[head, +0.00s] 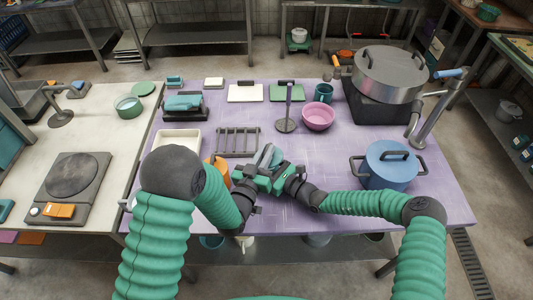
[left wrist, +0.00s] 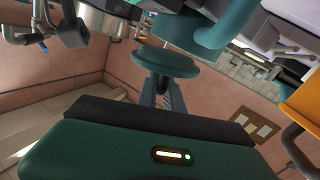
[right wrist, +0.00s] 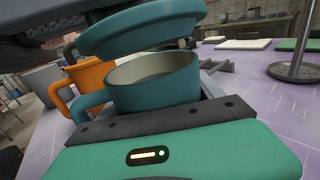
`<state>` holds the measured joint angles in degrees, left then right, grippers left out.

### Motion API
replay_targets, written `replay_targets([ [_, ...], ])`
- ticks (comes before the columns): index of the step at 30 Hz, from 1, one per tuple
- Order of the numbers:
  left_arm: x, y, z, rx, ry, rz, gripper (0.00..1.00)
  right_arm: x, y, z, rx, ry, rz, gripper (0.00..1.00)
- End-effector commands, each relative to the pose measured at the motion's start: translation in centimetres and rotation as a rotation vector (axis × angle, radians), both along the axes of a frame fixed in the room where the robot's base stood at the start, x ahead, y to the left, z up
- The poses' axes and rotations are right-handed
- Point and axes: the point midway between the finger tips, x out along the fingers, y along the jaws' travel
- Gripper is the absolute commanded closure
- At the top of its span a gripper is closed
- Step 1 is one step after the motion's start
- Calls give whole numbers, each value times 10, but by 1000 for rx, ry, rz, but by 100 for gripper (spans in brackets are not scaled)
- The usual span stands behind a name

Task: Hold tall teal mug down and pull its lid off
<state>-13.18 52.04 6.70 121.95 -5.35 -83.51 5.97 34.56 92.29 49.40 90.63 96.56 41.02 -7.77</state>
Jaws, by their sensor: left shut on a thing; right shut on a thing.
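The tall teal mug (right wrist: 155,88) stands open in the right wrist view, its pale inside showing and its handle to the left. My right gripper (head: 281,176) is shut on the mug body. The teal lid (right wrist: 142,28) is tilted above the rim, with a visible gap between them. In the left wrist view the lid (left wrist: 166,62) sits at my left gripper's fingers, apart from the mug (left wrist: 212,30). My left gripper (head: 257,172) is shut on the lid. In the head view the two grippers largely hide mug and lid.
An orange mug (right wrist: 88,78) stands close beside the teal mug. A wire rack (head: 238,141) lies behind, with a pink bowl (head: 318,117) and a metal stand (head: 286,126) farther back. A blue pot (head: 390,166) is at the right. Purple tabletop is free between grippers and pot.

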Motion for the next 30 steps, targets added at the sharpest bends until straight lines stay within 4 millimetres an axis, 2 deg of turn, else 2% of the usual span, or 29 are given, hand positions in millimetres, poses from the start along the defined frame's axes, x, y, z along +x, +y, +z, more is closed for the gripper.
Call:
replay_targets([
  [9,0,0,2,-1,-2,1,100,0,0,0,0,1,0,97],
  [17,1,1,38,0,-4,3,100,0,0,-1,-1,1,0,97],
  [24,1,1,41,0,-1,2,100,0,0,-1,0,1,0,97],
  [25,1,1,41,0,-1,2,100,0,0,-1,0,1,0,23],
  [30,0,1,41,0,-1,2,100,0,0,0,0,0,0,1],
])
